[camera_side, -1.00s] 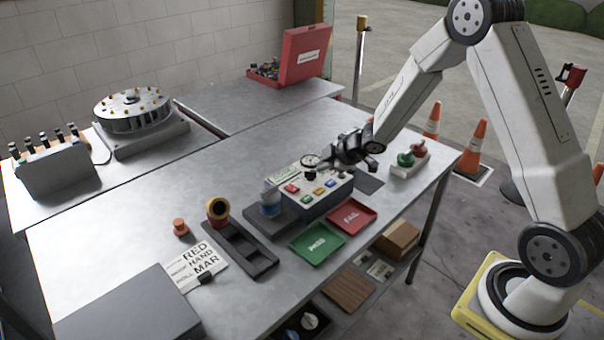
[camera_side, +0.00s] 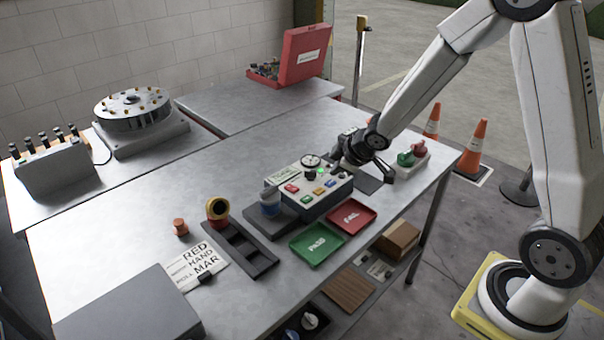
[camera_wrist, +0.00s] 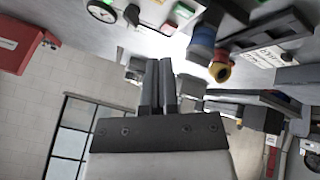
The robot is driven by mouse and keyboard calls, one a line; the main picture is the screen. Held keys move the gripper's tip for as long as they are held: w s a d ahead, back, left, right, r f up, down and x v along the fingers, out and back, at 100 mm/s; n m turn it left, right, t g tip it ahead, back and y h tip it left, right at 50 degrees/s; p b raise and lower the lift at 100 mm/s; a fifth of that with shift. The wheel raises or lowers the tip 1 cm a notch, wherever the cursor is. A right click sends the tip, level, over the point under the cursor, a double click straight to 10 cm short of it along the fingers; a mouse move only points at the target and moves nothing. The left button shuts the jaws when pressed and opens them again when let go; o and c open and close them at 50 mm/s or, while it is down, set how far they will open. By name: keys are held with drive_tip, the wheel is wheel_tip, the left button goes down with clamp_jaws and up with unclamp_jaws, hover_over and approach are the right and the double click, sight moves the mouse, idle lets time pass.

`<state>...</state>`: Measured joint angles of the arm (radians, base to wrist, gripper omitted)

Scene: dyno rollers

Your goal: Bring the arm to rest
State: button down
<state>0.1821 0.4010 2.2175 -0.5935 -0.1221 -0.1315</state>
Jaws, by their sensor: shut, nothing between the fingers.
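My gripper (camera_side: 338,163) is at the end of my white arm, just right of and behind the control box (camera_side: 318,207) in the side view. Whether it touches the box cannot be told. In the wrist view my gripper (camera_wrist: 159,64) has its two dark fingers side by side and shut, with nothing between them. The box carries coloured buttons, a round gauge (camera_side: 311,160) and a lit green lamp (camera_side: 320,171). The gauge also shows at the top left of the wrist view (camera_wrist: 101,11).
A green PASS tray (camera_side: 317,245) and a red FAIL tray (camera_side: 352,215) lie before the box. A holder with green and red knobs (camera_side: 410,165) stands right of my gripper. A blue roller (camera_side: 270,202) sits left of the box. The table's back middle is clear.

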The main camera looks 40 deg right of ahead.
drive_tip(key=s+a+r+m+g, duration=0.1)
drive_tip(key=s+a+m+g, duration=0.1)
drive_tip(key=s, duration=0.6)
drive_tip(key=s+a+r+m+g, duration=0.1)
drive_tip(key=s+a+m, duration=0.3)
drive_tip(key=s, duration=0.4)
drive_tip(key=shift+s+a+g+y, duration=0.15)
drive_tip(key=shift+a+g+y, duration=0.15)
drive_tip(key=shift+a+g, duration=0.35)
